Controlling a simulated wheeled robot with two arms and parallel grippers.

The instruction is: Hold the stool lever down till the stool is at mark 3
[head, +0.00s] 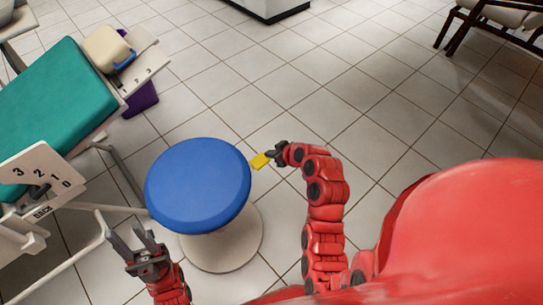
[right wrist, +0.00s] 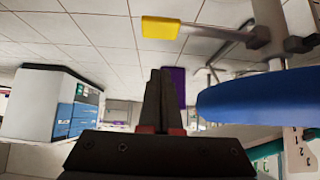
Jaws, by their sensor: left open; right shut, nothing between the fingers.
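The stool's round blue seat (head: 197,187) stands over a pale base (head: 225,245) in the head view. Its yellow lever paddle (head: 260,161) sticks out at the seat's right. My right gripper (head: 276,151) is shut and empty beside the paddle. In the right wrist view, which is upside down, the paddle (right wrist: 160,27) shows apart from the shut fingertips (right wrist: 161,72); the seat (right wrist: 250,96) is at the right. My left gripper (head: 138,245) is open and empty, left of the stool.
A teal reclining chair (head: 60,95) with a cream box (head: 107,48) fills the left. A purple container (head: 141,98) is beside it. A bench (head: 495,20) stands at the far right. The tiled floor (head: 330,75) between is clear.

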